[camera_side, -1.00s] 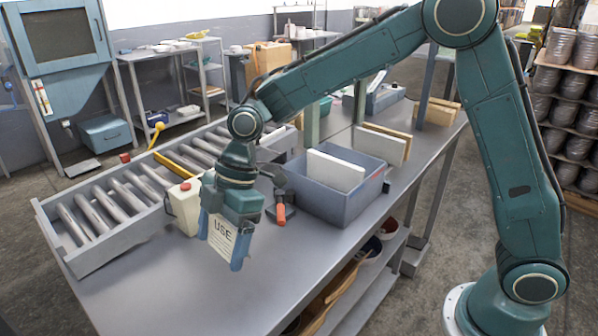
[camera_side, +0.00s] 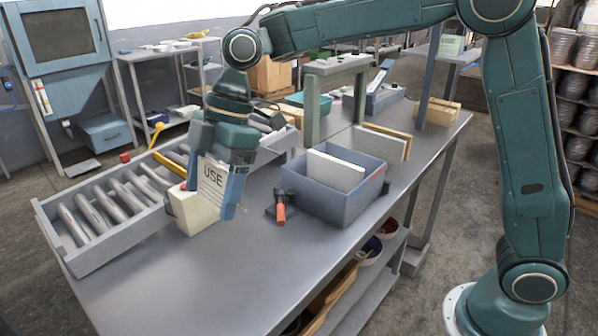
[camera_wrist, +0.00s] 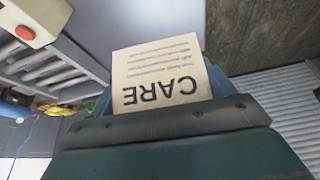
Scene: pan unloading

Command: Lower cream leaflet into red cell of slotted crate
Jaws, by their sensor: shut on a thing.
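My gripper (camera_side: 215,190) is shut on the cream leaflet (camera_side: 212,180), which hangs upright between the fingers with dark print showing. In the wrist view the leaflet (camera_wrist: 160,75) sticks out past the gripper and shows the word CARE. The gripper is above the table, left of the grey-blue crate (camera_side: 335,205) and apart from it. A white panel stands inside the crate (camera_side: 335,172). A small red mark shows on the crate's right wall. The crate's far cells and floor are hidden by its walls, so I cannot tell which cell is red.
A cream box with a red button (camera_side: 195,210) stands beside the gripper. The roller conveyor (camera_side: 110,205) lies at left. A dark clamp with an orange handle (camera_side: 280,208) sits between gripper and crate. A grey-green post frame (camera_side: 313,110) rises behind the crate. The front table is clear.

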